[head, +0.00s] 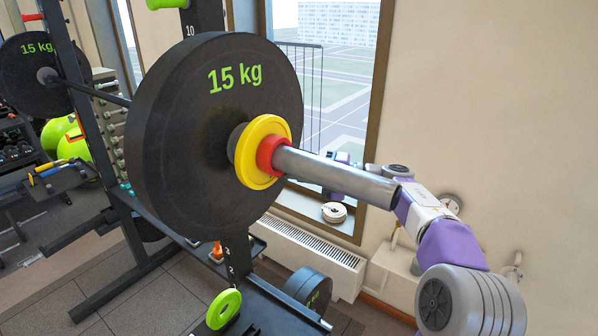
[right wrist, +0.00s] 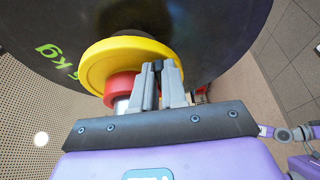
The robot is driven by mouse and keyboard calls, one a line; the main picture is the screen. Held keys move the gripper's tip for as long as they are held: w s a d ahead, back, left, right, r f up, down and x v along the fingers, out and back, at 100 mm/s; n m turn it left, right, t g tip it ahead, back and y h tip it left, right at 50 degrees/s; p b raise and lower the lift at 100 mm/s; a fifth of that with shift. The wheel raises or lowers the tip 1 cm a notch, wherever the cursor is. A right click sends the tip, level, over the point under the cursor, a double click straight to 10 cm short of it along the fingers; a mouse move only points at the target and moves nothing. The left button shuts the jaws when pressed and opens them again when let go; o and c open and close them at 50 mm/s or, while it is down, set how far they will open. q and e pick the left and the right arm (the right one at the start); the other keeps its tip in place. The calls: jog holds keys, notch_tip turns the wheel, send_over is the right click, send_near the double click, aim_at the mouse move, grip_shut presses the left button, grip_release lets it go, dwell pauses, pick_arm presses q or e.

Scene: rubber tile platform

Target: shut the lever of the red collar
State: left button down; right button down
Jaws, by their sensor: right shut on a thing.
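The red collar (head: 269,156) sits around the silver bar sleeve (head: 335,174), against the yellow disc (head: 262,135). In the right wrist view the red collar (right wrist: 121,88) is partly covered by my right gripper (right wrist: 159,70). Its fingers are close together beside the collar, near the yellow disc's face, with a small dark piece between the tips that appears to be the collar's lever. The lever itself is mostly hidden, so its angle cannot be told. In the head view my right arm reaches in from the right and its fingers are hidden behind the sleeve. My left gripper is not in view.
A large black 15 kg plate (head: 180,140) stands behind the yellow disc on the rack. A white radiator (head: 310,255) and window are behind. A green disc (head: 223,309) and a black plate (head: 307,288) are low down. Space in front of the sleeve is clear.

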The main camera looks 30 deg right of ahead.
dwell(0.3)
jog(key=c, duration=1.2)
grip_release()
jog(key=shift+o, duration=0.2)
